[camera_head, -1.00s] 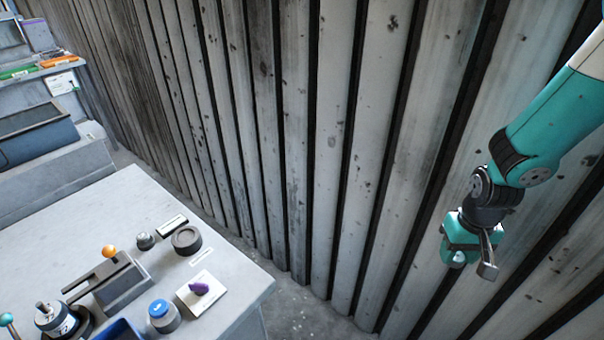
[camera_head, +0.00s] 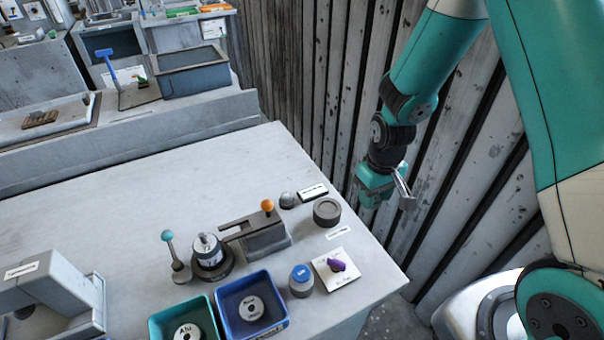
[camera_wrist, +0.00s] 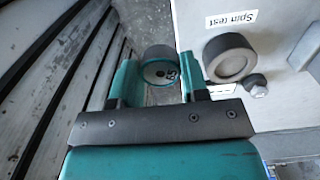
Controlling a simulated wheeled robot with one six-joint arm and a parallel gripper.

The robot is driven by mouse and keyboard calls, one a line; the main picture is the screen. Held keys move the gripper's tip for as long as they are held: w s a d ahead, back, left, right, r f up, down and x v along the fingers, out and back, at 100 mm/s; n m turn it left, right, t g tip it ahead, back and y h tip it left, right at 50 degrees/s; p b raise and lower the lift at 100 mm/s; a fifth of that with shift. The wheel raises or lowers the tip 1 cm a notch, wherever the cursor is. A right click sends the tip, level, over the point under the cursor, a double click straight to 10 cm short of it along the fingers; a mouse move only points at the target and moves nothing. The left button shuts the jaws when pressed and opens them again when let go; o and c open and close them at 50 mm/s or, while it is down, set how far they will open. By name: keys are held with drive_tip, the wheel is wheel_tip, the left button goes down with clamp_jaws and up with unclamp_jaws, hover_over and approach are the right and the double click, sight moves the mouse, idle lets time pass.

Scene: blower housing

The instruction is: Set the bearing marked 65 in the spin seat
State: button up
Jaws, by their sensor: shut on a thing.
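In the wrist view, my gripper (camera_wrist: 158,88) is shut on a dark-rimmed round bearing (camera_wrist: 159,57), whose pale face carries a mark that looks like 65. The bearing is held between the two teal fingers, above the floor beside the bench. My gripper (camera_head: 388,188) also shows in the head view, right of the bench, where the bearing cannot be made out. The spin seat appears to be the dark round cup (camera_wrist: 229,58) beside the "Spin test" label (camera_wrist: 231,20). It stands near the bench's right edge (camera_head: 326,211), apart from the gripper, with no bearing visible in it.
Near the cup are a grey knob (camera_head: 288,200), an orange-knobbed lever block (camera_head: 260,233), a blue-topped cylinder (camera_head: 301,281) and a purple piece on a white plate (camera_head: 331,283). Blue (camera_head: 284,322) and green bins stand in front. A ribbed wall (camera_head: 330,60) rises behind my arm.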

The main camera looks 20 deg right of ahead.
drive_tip(key=w+a+r+n+p, duration=0.2)
drive_tip(key=a+r+n+p, duration=0.15)
drive_tip(key=n, duration=0.55)
drive_tip(key=n+p, duration=0.3)
drive_tip(key=n, duration=0.8)
approach(328, 209)
drive_tip(key=shift+d+f, duration=0.15)
drive_tip(key=shift+d, duration=0.2)
drive_tip(key=shift+a+n, duration=0.35)
drive_tip(key=shift+n, duration=0.65)
drive_tip(key=shift+f+b, duration=0.3)
drive_tip(key=shift+f, duration=0.1)
drive_tip(key=shift+f+b, duration=1.6)
drive_tip(key=shift+f, duration=0.55)
drive_tip(key=shift+f+b, duration=0.6)
drive_tip(key=shift+f, duration=0.15)
drive_tip(key=o, duration=1.5)
